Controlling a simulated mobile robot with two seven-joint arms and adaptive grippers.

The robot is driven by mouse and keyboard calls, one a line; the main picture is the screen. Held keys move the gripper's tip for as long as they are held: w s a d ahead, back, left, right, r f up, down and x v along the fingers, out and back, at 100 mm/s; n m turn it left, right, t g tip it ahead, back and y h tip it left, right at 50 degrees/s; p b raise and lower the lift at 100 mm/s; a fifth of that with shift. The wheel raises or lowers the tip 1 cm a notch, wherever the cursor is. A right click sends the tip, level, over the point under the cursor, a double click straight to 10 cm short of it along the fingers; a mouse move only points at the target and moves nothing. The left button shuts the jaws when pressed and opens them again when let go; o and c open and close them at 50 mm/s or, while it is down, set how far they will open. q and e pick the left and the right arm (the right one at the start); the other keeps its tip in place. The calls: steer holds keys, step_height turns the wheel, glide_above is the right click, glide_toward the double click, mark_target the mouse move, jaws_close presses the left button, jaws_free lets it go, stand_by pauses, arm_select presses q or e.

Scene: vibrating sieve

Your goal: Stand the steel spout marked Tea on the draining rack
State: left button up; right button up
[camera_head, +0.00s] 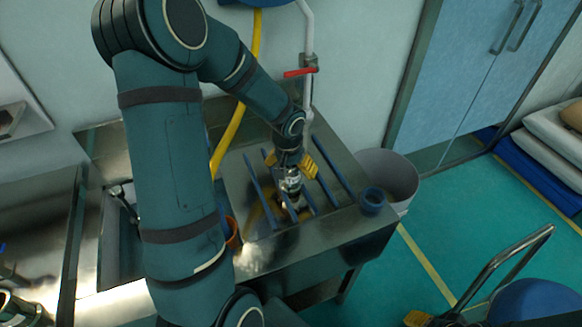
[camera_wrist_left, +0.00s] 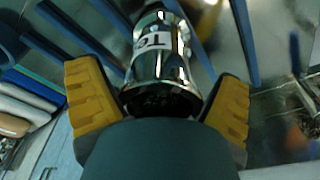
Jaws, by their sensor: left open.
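The steel spout (camera_head: 291,183) is shiny, with a white label. In the left wrist view its label reads "Te", the rest turned out of sight. It stands roughly upright among the blue bars of the draining rack (camera_head: 329,187). My left gripper (camera_head: 289,162) is above it, pointing down, with its yellow fingers apart on either side of the spout's upper end. In the left wrist view gaps show between the spout (camera_wrist_left: 160,55) and both fingers. The spout's foot is partly hidden by bars. A yellow and dark part at the bottom edge looks like my right gripper (camera_head: 418,318), mostly cut off.
A blue cup (camera_head: 372,200) stands on the steel counter's right corner, and an orange cup (camera_head: 233,233) is partly behind my left arm. A red-handled valve (camera_head: 300,72) and yellow hose (camera_head: 230,140) are behind the rack. A pale bin (camera_head: 392,175) stands right of the counter.

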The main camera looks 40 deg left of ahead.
arm_select(q)
steer(key=r, duration=0.4)
steer(key=s+r+p, duration=0.1)
steer(key=r, duration=0.3)
steer(key=r+p, duration=0.1)
steer(key=r, duration=0.3)
steer(key=shift+s+d, duration=0.3)
steer(key=shift+s, duration=0.05)
arm_select(e)
steer(key=shift+w+d+r, duration=0.1)
steer(key=shift+w+r, duration=0.05)
steer(key=shift+r, duration=0.45)
steer(key=shift+w+r, duration=0.15)
steer(key=shift+r, duration=0.4)
